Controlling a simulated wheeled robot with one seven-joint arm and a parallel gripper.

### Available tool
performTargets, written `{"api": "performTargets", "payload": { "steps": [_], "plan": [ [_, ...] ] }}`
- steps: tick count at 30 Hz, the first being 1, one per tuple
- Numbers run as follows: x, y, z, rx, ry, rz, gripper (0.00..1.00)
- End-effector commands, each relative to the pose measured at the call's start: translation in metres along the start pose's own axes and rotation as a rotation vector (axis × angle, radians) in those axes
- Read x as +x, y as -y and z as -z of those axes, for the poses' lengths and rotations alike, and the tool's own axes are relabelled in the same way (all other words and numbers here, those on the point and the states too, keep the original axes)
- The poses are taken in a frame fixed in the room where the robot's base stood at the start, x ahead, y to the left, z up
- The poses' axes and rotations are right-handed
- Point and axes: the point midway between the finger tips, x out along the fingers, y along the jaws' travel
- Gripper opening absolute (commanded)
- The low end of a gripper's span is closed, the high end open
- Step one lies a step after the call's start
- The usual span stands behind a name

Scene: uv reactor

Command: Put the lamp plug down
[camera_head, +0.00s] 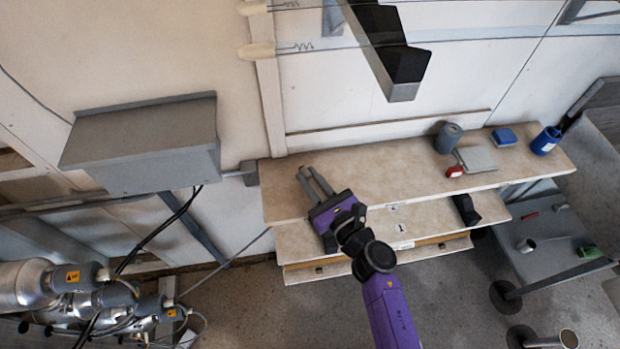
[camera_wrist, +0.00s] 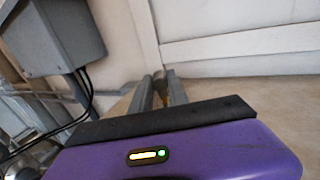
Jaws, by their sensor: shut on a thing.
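My gripper (camera_head: 306,173) reaches over the left end of the upper bench shelf (camera_head: 380,185), its two grey fingers pointing toward the wall. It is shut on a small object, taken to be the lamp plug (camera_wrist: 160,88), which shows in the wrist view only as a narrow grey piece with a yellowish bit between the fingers. Most of the plug is hidden by the fingers. I cannot tell whether it touches the shelf.
A grey wall box (camera_head: 148,148) is left. The shelf's middle is clear.

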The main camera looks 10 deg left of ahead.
Motion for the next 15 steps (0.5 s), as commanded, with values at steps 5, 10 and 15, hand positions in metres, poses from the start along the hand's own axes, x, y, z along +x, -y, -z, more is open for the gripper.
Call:
{"api": "performTargets", "payload": {
  "steps": [5,10,15],
  "plan": [
    [0.000,0.000,0.006,0.000,0.000,0.001,0.00],
    [0.000,0.000,0.011,0.000,-0.002,0.001,0.00],
    [-0.001,0.000,0.016,0.000,-0.006,0.001,0.00]
  ]
}}
